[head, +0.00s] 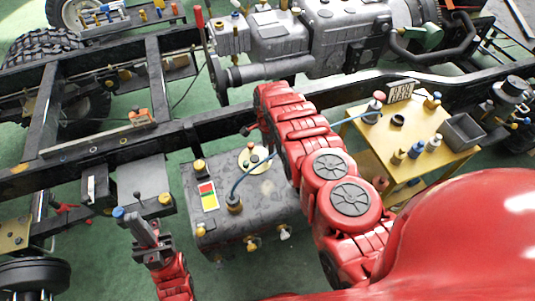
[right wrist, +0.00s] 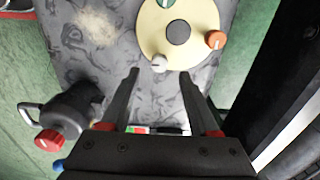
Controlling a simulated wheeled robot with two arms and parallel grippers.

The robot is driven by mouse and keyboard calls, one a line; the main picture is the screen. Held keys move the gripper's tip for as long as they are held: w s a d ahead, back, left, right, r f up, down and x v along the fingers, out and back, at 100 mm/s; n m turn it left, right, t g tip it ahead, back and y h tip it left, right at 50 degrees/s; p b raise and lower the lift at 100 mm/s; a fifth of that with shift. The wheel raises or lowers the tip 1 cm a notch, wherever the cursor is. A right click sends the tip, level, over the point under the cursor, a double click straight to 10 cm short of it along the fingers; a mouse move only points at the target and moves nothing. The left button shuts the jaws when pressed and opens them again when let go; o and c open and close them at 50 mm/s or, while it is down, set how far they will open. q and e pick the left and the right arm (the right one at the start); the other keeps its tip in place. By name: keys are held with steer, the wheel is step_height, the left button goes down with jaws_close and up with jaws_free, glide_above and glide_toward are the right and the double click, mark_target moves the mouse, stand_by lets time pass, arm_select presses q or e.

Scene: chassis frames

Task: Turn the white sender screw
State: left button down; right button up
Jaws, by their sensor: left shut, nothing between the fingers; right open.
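The tank (head: 225,222) has a round cream sender plate (head: 245,163) on its top. In the right wrist view the plate (right wrist: 150,30) has a dark centre and carries the white sender screw (right wrist: 159,63) on its near rim. My right gripper (right wrist: 159,74) is open and empty. In that view its fingertips lie left and right of the white screw; I cannot tell their height above it. In the head view its fingers are not clear. My left gripper (head: 140,220) is shut and empty, left of the tank, pointing up.
The plate also carries an orange screw (right wrist: 215,39) and a green one (right wrist: 167,3). A dark fitting with a red cap (right wrist: 48,140) stands on the tank's left. A black frame rail (head: 190,130) runs behind the tank. A yellow table (head: 445,150) stands right.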

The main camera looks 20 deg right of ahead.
steer(key=shift+f+b, duration=1.25)
steer(key=shift+f, duration=0.9)
steer(key=shift+r, duration=0.1)
steer(key=shift+c, duration=0.2)
jaws_close()
